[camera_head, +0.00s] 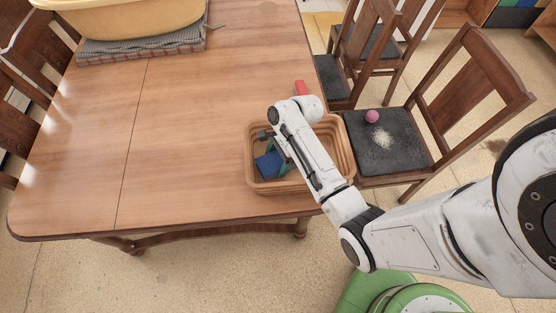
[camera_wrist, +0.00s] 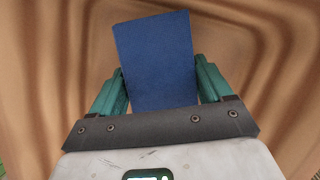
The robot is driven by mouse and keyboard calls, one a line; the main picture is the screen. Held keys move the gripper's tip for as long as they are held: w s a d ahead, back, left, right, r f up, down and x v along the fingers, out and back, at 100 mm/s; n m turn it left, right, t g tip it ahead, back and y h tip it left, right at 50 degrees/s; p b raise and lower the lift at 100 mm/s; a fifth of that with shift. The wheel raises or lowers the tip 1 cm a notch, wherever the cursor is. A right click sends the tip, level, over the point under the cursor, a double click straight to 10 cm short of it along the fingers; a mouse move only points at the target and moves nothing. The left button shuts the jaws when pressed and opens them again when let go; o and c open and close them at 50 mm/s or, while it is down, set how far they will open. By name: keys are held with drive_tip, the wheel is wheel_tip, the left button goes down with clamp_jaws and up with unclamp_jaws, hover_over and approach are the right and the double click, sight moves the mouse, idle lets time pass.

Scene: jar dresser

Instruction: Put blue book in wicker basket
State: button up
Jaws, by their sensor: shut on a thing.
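The blue book (camera_head: 267,165) is between the teal fingers of my gripper (camera_head: 278,155), within the outline of the wicker basket (camera_head: 272,187) in the head view. In the wrist view the blue book (camera_wrist: 157,60) stands out between the two fingers of my gripper (camera_wrist: 160,85), which touch its sides. The brown basket surface (camera_wrist: 50,70) fills the background there. The basket stands on the wooden table near its right front edge. My arm hides part of the basket. I cannot tell whether the book touches the basket floor.
The wooden table (camera_head: 185,120) is mostly clear left of the basket. A red object (camera_head: 301,87) lies behind the basket. A large tan tub (camera_head: 130,18) sits on a grey mat at the back left. A chair (camera_head: 385,150) with a pink ball (camera_head: 372,116) stands at right.

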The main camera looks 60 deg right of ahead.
drive_tip(key=shift+w, duration=0.1)
drive_tip(key=shift+f, duration=0.2)
drive_tip(key=o, duration=1.2)
drive_tip(key=shift+o, duration=0.2)
drive_tip(key=v, duration=1.2)
drive_tip(key=shift+p, duration=0.35)
drive_tip(key=shift+r, duration=0.15)
